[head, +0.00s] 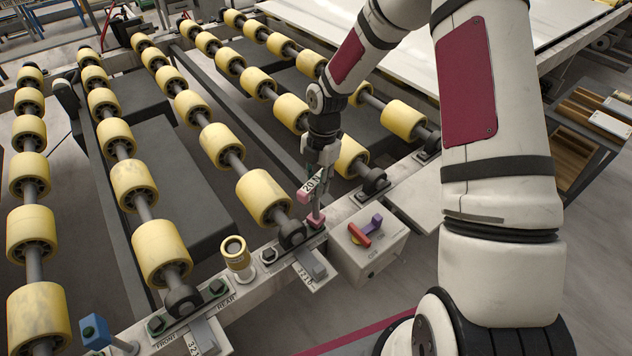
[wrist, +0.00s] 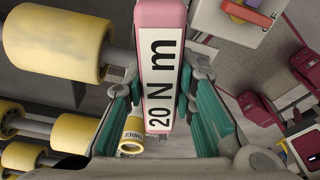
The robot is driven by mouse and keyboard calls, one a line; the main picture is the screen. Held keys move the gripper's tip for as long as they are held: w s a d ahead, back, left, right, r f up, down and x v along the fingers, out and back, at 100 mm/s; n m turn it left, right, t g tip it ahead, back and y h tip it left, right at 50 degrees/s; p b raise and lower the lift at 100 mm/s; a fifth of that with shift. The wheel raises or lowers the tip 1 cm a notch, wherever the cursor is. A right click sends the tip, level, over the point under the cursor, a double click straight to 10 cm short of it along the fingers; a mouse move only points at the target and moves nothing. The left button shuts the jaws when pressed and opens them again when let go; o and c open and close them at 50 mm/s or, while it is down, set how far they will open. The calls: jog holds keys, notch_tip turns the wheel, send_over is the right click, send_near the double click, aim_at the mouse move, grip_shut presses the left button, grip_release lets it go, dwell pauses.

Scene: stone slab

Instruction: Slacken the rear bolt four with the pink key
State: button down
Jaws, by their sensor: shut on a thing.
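The pink key (head: 303,196) carries a white label reading "20 N m". It fills the middle of the wrist view (wrist: 160,60), between the green finger pads of my gripper (wrist: 157,105). My gripper (head: 323,155) is shut on it in the head view, above the rail. The key's pink lower end (head: 316,219) is at the bolt position beside the roller's end bearing. The bolt there is hidden, so I cannot tell whether the key is seated on it.
A grey box (head: 372,258) with a red and purple handle stands just right of the key. A yellow cylinder (head: 236,256) and a blue-headed tool (head: 95,331) stand along the rail. Yellow rollers (head: 262,196) fill the left. A tag plate (head: 312,270) juts from the rail.

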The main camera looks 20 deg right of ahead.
jog(key=shift+f, duration=0.75)
jog(key=n, duration=0.4)
jog(key=shift+b, duration=0.35)
jog(key=n+h, duration=0.1)
jog(key=n, duration=0.2)
jog(key=shift+n+g, duration=0.3)
jog(key=shift+n, duration=0.1)
jog(key=n, duration=0.3)
jog(key=shift+h, duration=0.3)
jog(key=n, duration=0.4)
jog(key=shift+n+h+b, duration=0.3)
jog(key=shift+r+p, duration=0.8)
jog(key=shift+r, duration=1)
